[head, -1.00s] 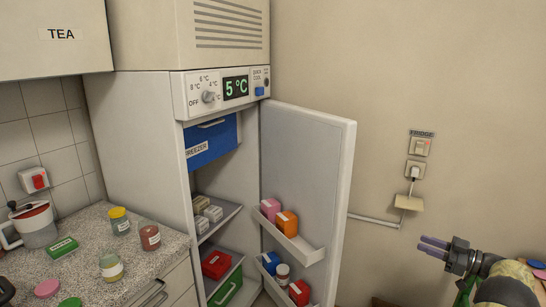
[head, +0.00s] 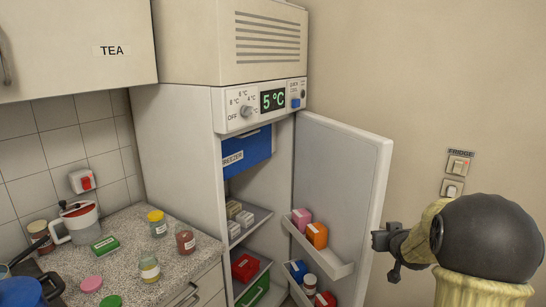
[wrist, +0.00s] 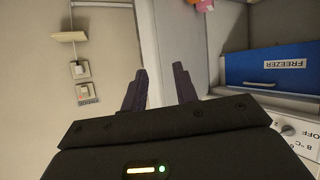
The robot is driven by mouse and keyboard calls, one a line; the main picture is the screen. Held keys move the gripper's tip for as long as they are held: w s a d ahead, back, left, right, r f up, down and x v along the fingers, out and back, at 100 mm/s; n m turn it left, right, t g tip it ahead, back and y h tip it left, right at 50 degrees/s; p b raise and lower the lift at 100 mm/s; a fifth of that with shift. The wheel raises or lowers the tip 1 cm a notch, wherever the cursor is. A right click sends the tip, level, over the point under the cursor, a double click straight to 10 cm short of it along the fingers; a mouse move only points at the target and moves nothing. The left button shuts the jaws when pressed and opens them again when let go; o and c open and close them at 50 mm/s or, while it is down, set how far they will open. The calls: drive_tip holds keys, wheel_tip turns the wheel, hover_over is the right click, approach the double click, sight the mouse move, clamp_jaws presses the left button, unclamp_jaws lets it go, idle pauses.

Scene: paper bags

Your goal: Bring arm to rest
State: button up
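My arm stands at the right of the head view, with a large dark round joint and a yellowish sleeve.
The door shelves hold an orange carton (head: 317,236) and other items. A speckled counter (head: 130,222) at left carries jars, lids and a jug (head: 77,222). Wall switches (head: 457,166) are right of the door.

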drive_tip(key=s+a+f+g, duration=0.2)
drive_tip(key=s+a, duration=0.3)
drive_tip(key=s, duration=0.5)
drive_tip(key=s+a+f+g+y+p, duration=0.1)
drive_tip(key=s+a+g, duration=0.3)
drive_tip(key=s, duration=0.6)
drive_tip(key=s+a+f+g+p, duration=0.1)
drive_tip(key=s+a+f+g, duration=0.2)
drive_tip(key=s+a, duration=0.4)
drive_tip(key=s+g, duration=0.1)
drive_tip(key=s, duration=0.2)
drive_tip(key=shift+a+f, duration=0.25)
drive_tip(key=shift+w, duration=0.2)
